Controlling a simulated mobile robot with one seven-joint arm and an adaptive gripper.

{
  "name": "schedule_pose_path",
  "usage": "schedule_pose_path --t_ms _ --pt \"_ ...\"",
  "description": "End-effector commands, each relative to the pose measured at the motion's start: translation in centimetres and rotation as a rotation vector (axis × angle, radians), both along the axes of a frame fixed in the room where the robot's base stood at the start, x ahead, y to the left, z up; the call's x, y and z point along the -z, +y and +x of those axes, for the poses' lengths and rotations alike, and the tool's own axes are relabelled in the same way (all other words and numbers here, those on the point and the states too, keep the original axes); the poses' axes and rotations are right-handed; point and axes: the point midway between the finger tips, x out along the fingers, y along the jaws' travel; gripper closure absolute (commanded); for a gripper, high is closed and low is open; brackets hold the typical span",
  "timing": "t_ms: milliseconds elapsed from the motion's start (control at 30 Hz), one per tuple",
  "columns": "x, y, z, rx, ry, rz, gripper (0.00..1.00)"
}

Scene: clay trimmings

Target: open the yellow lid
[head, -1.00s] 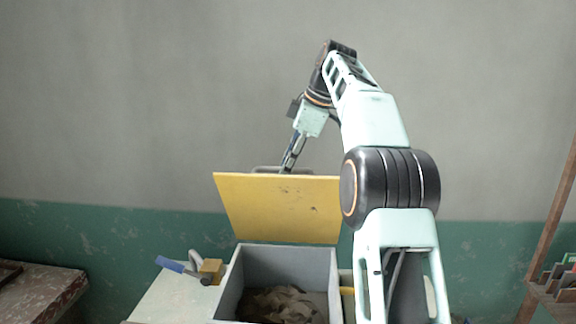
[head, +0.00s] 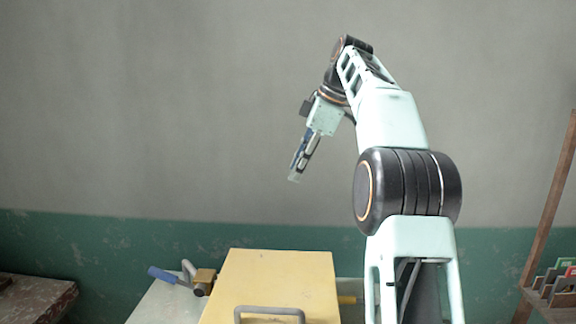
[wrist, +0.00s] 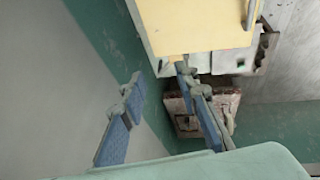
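The yellow lid (head: 280,275) lies down over the bin, covering its opening and hiding the clay trimmings. Its grey bar handle (head: 270,312) is at the near end, low in the head view. The lid also shows at the top of the wrist view (wrist: 195,22), with part of the handle (wrist: 252,12) at its right. My gripper (head: 295,178) hangs in the air above and beyond the lid's far edge, touching nothing. In the wrist view, its blue-padded fingers (wrist: 159,73) are apart with nothing between them.
A brass-coloured block (head: 205,278) and a blue-handled tool (head: 163,274) lie on the pale surface left of the bin. A worn bench (head: 40,295) stands far left. A wooden rack (head: 553,285) stands at right. The air around my gripper is clear.

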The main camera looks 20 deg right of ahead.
Motion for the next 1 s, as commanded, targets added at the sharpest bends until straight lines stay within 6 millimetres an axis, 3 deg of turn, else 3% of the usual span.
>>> schedule_pose_path --t_ms 433,1000 --pt "0.0 -5.5 -5.2 0.002 0.0 -0.001 0.71" --pt "0.0 -6.1 -5.8 0.0 0.0 0.0 0.71"
